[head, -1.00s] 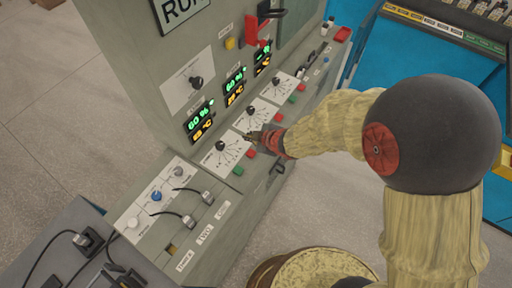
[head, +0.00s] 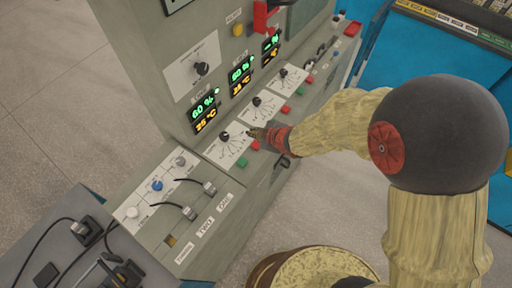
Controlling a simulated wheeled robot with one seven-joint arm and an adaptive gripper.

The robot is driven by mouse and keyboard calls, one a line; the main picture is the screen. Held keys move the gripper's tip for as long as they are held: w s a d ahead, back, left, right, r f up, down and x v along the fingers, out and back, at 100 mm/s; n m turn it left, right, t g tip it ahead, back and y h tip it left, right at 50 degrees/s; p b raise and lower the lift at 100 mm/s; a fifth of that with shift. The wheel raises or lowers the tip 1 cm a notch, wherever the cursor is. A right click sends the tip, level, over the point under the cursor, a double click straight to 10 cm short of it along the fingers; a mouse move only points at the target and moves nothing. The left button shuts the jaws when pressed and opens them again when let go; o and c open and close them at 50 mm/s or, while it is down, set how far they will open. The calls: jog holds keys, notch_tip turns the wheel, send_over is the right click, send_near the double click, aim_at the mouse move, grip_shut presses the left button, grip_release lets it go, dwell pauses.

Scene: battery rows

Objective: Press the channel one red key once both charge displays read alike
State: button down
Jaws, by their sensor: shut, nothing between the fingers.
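The first charge display (head: 203,108) reads 60 % in green, with 25 °C in orange below. The second charge display (head: 241,71) also appears to read 60 %, with an orange temperature line below. The channel one red key (head: 255,145) is on the sloped panel beside the first dial plate (head: 227,145). A green key (head: 242,162) sits nearer the front. My gripper (head: 255,132) is shut and empty, close above the panel just beyond the red key. I cannot tell whether its tips touch the panel.
A second red key (head: 285,108) and green key (head: 298,92) lie further along the panel. A third display (head: 271,44) shows dashes. A red lever (head: 262,18) juts out above.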

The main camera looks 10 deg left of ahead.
aim_at(255, 146)
jog(key=shift+f+b, duration=1.7)
jog(key=shift+f, duration=0.75)
jog(key=shift+f, duration=0.15)
jog(key=shift+f+b, duration=0.3)
jog(key=shift+b, duration=0.05)
jog(key=shift+f+b, duration=0.35)
jog(key=shift+f, duration=0.05)
jog(key=shift+r, duration=0.1)
jog(key=shift+r+p, duration=0.75)
jog(key=shift+p, duration=0.05)
notch_tip(255, 146, up, 5)
jog(key=p, duration=0.4)
jog(key=shift+r+p, duration=0.1)
jog(key=shift+p, duration=0.25)
